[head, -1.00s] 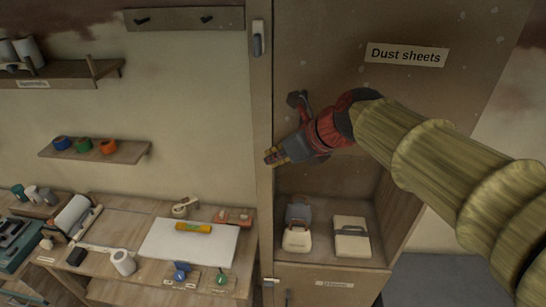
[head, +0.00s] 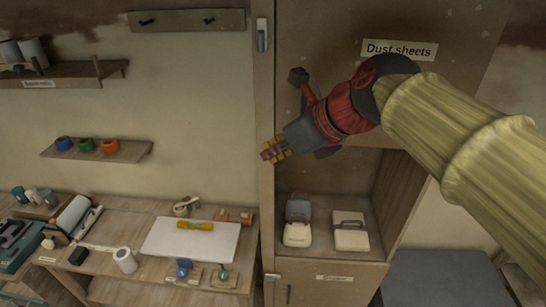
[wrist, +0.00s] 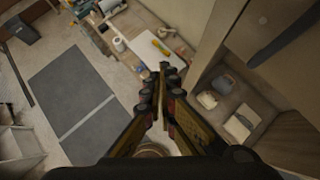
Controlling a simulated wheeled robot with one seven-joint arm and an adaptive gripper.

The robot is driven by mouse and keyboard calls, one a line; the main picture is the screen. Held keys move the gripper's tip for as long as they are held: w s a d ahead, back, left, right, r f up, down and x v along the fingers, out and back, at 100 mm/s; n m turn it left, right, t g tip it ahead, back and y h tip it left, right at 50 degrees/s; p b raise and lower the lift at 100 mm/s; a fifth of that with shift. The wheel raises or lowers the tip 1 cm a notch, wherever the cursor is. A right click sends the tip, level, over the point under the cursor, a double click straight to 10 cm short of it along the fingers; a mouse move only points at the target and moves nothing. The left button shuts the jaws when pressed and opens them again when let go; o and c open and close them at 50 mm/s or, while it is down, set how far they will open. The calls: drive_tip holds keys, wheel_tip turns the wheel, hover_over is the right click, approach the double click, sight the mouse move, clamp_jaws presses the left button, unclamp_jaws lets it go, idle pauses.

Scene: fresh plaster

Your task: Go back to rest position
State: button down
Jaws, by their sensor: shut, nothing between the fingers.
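My gripper (head: 272,152) is in front of the tall cabinet in the head view, above its open compartment and level with the lower part of the upper door. Its yellow-and-dark fingers point left and are shut with nothing between them. In the wrist view my gripper (wrist: 164,68) shows its fingertips together, with the workbench beyond them and the cabinet compartment to the right. My arm reaches in from the right edge of the head view, in a pale yellow ribbed sleeve with a red and black wrist.
The tall cabinet (head: 265,120) stands close behind my gripper; its open compartment holds two pale items (head: 350,232). The workbench (head: 110,220) at left carries a white board (head: 190,242), a roll and several tools. A wall shelf (head: 97,152) holds three tape rolls. Open floor (wrist: 30,80) shows in the wrist view.

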drive_tip(key=s+d+f+n+h+b, duration=0.2)
drive_tip(key=s+d+f+n+b, duration=0.3)
drive_tip(key=f+n+b, duration=0.4)
drive_tip(key=s+d+f+n+h+b, duration=0.2)
drive_tip(key=s+d+f+n+b, duration=0.4)
drive_tip(key=f, duration=1.7)
drive_tip(key=s+d+f+n+h+b, duration=0.2)
drive_tip(key=s+d+f+n+b, duration=0.4)
drive_tip(key=f+n+b, duration=0.6)
wheel_tip(320, 180, down, 5)
drive_tip(key=d+b, duration=0.1)
drive_tip(key=b, duration=0.2)
drive_tip(key=shift+s+r+g, duration=0.15)
drive_tip(key=shift+g, duration=0.25)
